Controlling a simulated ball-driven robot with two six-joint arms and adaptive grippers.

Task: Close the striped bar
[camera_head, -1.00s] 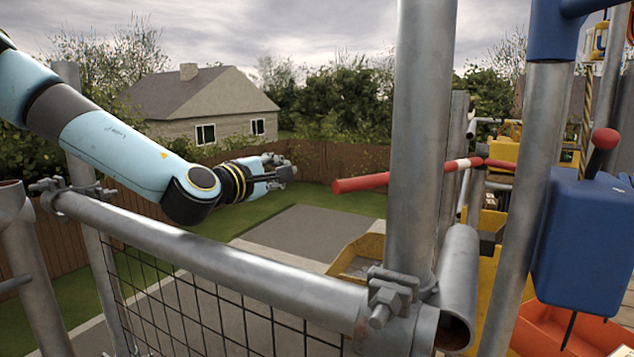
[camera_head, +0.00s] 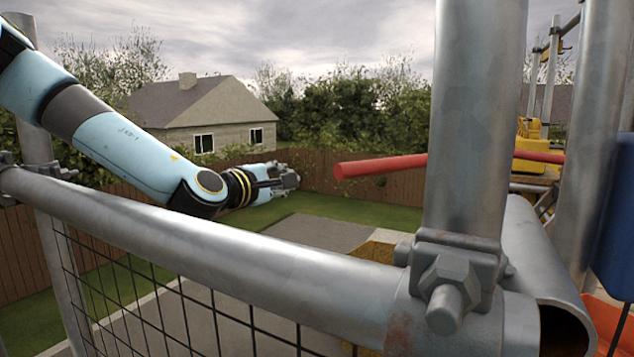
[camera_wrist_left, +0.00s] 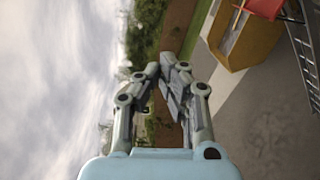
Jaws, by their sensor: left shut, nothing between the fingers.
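The bar shows in the head view as a red tube (camera_head: 380,165) that runs level behind a thick grey upright pole; another red stretch (camera_head: 538,156) appears to the right of the pole. The pole hides its middle, and no white stripe shows now. My left gripper (camera_head: 288,179) is out beyond the guardrail, left of the bar's free end and slightly lower, apart from it. Its fingers are shut and empty; they also show in the left wrist view (camera_wrist_left: 170,68). The bar cannot be made out in the wrist view. My right gripper is out of view.
A grey guardrail tube (camera_head: 200,240) with black mesh crosses the front, clamped to the upright pole (camera_head: 470,120). A yellow skip-like container (camera_wrist_left: 245,38) and a ladder (camera_wrist_left: 305,50) show in the wrist view. Open air surrounds the gripper.

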